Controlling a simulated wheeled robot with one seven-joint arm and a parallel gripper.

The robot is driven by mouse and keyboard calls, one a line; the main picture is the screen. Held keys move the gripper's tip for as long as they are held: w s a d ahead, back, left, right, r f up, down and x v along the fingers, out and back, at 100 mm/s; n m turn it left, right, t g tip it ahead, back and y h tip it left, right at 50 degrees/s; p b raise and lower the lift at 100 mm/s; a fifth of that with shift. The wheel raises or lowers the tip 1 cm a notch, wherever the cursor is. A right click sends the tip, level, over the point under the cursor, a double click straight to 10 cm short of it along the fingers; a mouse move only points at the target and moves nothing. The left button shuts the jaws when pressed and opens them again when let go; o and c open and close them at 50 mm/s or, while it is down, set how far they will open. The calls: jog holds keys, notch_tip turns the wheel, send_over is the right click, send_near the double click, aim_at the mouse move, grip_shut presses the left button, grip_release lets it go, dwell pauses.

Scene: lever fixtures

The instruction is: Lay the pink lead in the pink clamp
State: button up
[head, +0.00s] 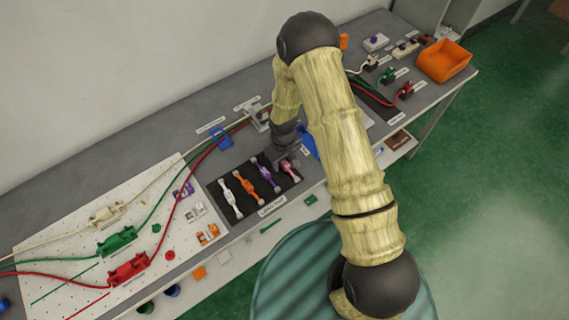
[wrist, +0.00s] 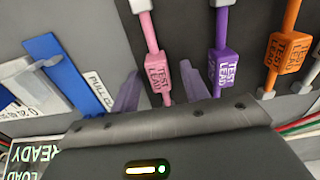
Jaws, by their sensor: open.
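The pink lead (head: 290,168) lies at the right end of a row of leads on a black mat (head: 228,214). In the wrist view the pink lead (wrist: 157,66) runs between my gripper's two fingers, with its near end hidden by the gripper body. My gripper (wrist: 163,80) is open, one finger on each side of the lead; I see no grip on it. In the head view my gripper (head: 285,154) is low over the lead's far end. I cannot make out a pink clamp in either view.
The purple lead (wrist: 220,58) lies just right of my right finger, the orange lead (wrist: 286,55) farther right. A white pegboard (head: 80,262) at left bears purple, white and orange blocks and cable fixtures. An orange bin (head: 444,61) stands at the bench's far right.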

aim_at(283, 161)
grip_shut()
dwell(0.3)
notch_tip(283, 161, up, 10)
jog(key=b, duration=0.2)
dwell(0.4)
dwell(0.4)
jog(key=d+r+m+p, duration=0.1)
jog(key=d+m+p, duration=0.2)
jog(key=d+p, duration=0.3)
jog(key=w+d+r+m+p, duration=0.1)
jog(key=d+r+m+p, duration=0.1)
jog(key=d+m+p, duration=0.2)
jog(key=d+p, duration=0.2)
jog(key=d, duration=0.2)
jog(key=shift+w+r+p, duration=0.25)
jog(key=shift+p, duration=0.05)
